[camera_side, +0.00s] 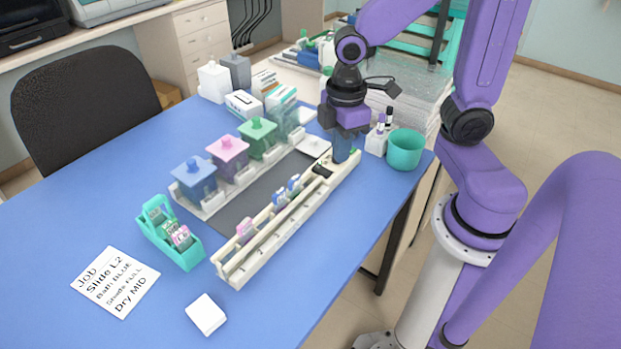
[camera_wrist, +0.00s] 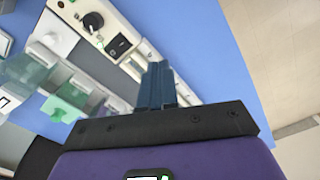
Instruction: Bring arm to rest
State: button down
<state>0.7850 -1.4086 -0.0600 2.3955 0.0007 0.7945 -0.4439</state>
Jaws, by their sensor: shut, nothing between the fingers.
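My gripper (camera_side: 343,157) is shut and empty, pointing down at the far end of the long white slide rack (camera_side: 262,243). In the wrist view its blue fingers (camera_wrist: 160,86) are together, with the white rail behind them. I cannot tell whether the tips touch anything. The purple arm reaches in from the right of the side view, bent over the table's far right corner. Several slides with pink or blue labels stand in the rack, away from my gripper.
Blue (camera_side: 194,181), pink (camera_side: 228,155) and green (camera_side: 258,140) lidded jars stand left of the rack. A teal cup (camera_side: 404,150) is close right of my gripper. A teal slide holder (camera_side: 187,251), job card (camera_side: 115,282) and white block (camera_side: 206,315) lie nearer. The table's left is clear.

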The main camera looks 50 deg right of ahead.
jog(key=s+a+r, duration=0.1)
jog(key=s+r, duration=0.1)
jog(key=s, duration=0.9)
jog(key=shift+s+a+r, duration=0.15)
jog(key=shift+a+r, duration=0.1)
jog(key=shift+a, duration=0.1)
dwell(0.7)
